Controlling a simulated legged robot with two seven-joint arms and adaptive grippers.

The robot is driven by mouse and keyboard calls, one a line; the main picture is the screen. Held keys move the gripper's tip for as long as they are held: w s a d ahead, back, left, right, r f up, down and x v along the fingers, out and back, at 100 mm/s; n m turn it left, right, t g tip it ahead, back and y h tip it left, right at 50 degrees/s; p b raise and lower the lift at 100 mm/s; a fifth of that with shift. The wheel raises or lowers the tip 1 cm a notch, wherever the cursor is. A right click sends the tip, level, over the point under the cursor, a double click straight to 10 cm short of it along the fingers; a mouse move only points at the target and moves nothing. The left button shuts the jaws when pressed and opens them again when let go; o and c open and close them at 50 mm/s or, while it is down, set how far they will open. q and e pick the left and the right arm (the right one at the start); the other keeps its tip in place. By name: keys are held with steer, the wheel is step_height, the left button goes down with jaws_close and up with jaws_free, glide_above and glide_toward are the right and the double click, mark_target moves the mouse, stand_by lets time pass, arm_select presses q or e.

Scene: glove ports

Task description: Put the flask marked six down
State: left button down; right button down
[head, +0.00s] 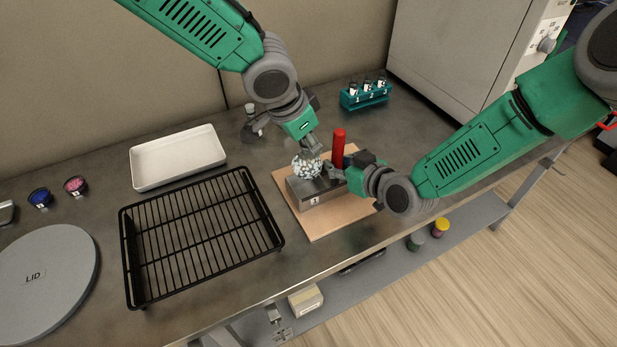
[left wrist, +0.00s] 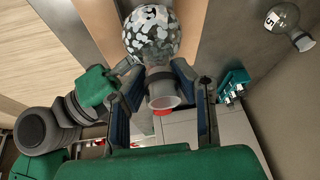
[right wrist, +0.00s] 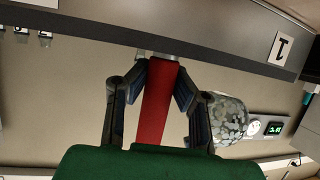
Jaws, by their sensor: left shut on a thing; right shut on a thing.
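My left gripper (head: 310,147) is shut on the neck of a round flask (head: 306,167) with a grey and white speckled body. My right gripper (head: 345,172) is shut on an upright red handle (head: 338,146), which also shows in the right wrist view (right wrist: 155,105).
The block is on a wooden board (head: 322,232). A black wire rack (head: 200,235), a white tray (head: 178,157) and a round grey lid (head: 40,285) are to the left. A teal rack (head: 365,97) with small vials stands behind.

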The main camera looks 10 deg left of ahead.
mark_target(310, 156)
arm_select(q)
step_height(310, 156, down, 4)
steer(key=shift+d+r, duration=0.15)
steer(key=shift+r, duration=0.05)
arm_select(e)
steer(key=shift+d, duration=0.1)
arm_select(q)
steer(key=shift+f, duration=1.7)
steer(key=c, duration=1.3)
jaws_free()
steer(key=shift+f, duration=0.1)
steer(key=v, duration=1.2)
